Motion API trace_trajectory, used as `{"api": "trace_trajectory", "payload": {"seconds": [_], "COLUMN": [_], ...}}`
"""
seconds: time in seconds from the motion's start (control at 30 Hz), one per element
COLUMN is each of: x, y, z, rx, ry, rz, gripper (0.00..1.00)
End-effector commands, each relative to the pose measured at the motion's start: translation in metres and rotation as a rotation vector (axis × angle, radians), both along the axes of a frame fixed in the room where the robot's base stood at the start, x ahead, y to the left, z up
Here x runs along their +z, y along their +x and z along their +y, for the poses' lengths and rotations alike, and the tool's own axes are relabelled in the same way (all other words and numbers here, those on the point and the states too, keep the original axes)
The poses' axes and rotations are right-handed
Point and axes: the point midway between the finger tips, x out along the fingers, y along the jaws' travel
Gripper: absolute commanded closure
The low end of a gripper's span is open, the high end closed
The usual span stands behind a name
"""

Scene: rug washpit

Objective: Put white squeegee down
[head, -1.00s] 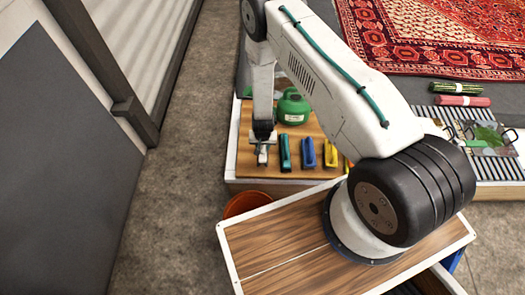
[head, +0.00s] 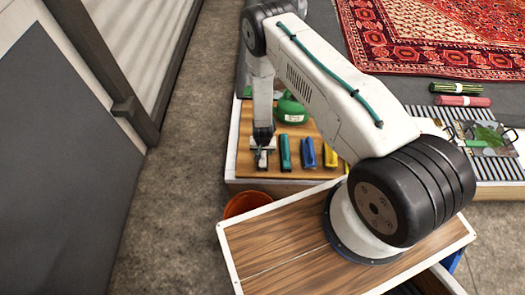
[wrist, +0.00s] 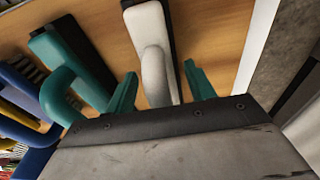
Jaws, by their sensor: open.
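The white squeegee (wrist: 153,52) lies on the wooden board (wrist: 215,25) in the wrist view, its handle between my two fingers, with a gap showing on each side. It also shows in the head view (head: 263,160), partly hidden under my gripper. My gripper (wrist: 160,90) is open around the handle; in the head view my gripper (head: 263,145) is low over the left front part of the board. A teal brush (head: 285,153) lies just right of the squeegee.
A blue brush (head: 308,153) and a yellow brush (head: 330,153) lie further right in the row. A green jug (head: 292,108) stands behind them. An orange bucket (head: 245,203) is on the floor in front. The concrete floor at left is clear.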

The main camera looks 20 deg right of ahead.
Motion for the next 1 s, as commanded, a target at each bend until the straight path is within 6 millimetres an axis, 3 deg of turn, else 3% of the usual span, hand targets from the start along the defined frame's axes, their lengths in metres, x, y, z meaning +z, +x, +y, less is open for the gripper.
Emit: {"api": "trace_trajectory", "payload": {"seconds": [0.17,0.63,1.0], "x": [0.011,0.102,0.125], "y": [0.0,-0.01,-0.012], "z": [0.0,0.004,0.005], "rx": [0.0,-0.001,0.0], "ry": [0.0,0.0,0.002], "rz": [-0.001,-0.003,-0.001], "gripper": [0.46,0.46,0.46]}}
